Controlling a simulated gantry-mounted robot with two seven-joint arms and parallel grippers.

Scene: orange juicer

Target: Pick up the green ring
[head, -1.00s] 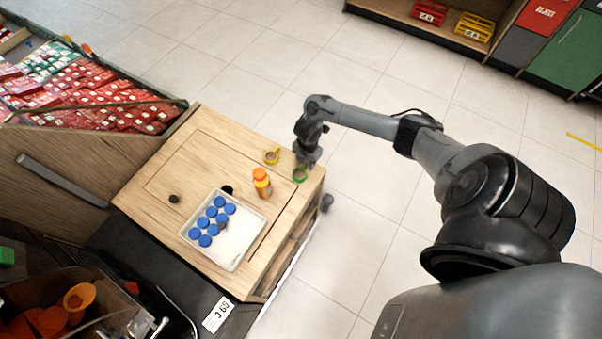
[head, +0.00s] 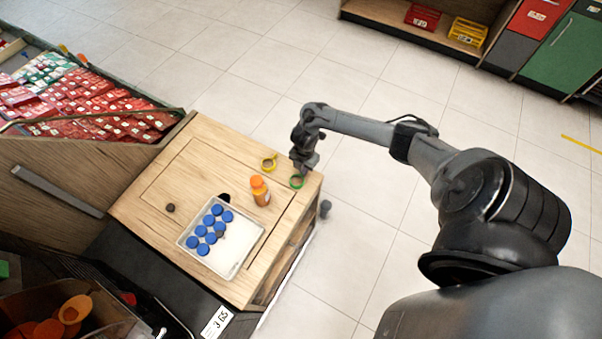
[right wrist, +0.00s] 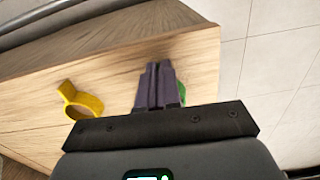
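The green ring (head: 296,181) lies on the wooden table top near its right corner in the head view. In the right wrist view only a sliver of the green ring (right wrist: 182,93) shows to the right of the fingers; the rest is hidden. My right gripper (head: 302,168) points down just above and beside the ring. In the right wrist view the two dark fingers of my right gripper (right wrist: 156,68) are close together with a thin gap. I cannot tell whether the ring's wall is between them. My left gripper is not in view.
A yellow ring (head: 268,162) lies left of the green one; it also shows in the right wrist view (right wrist: 78,101). The table's right edge is close to the gripper.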

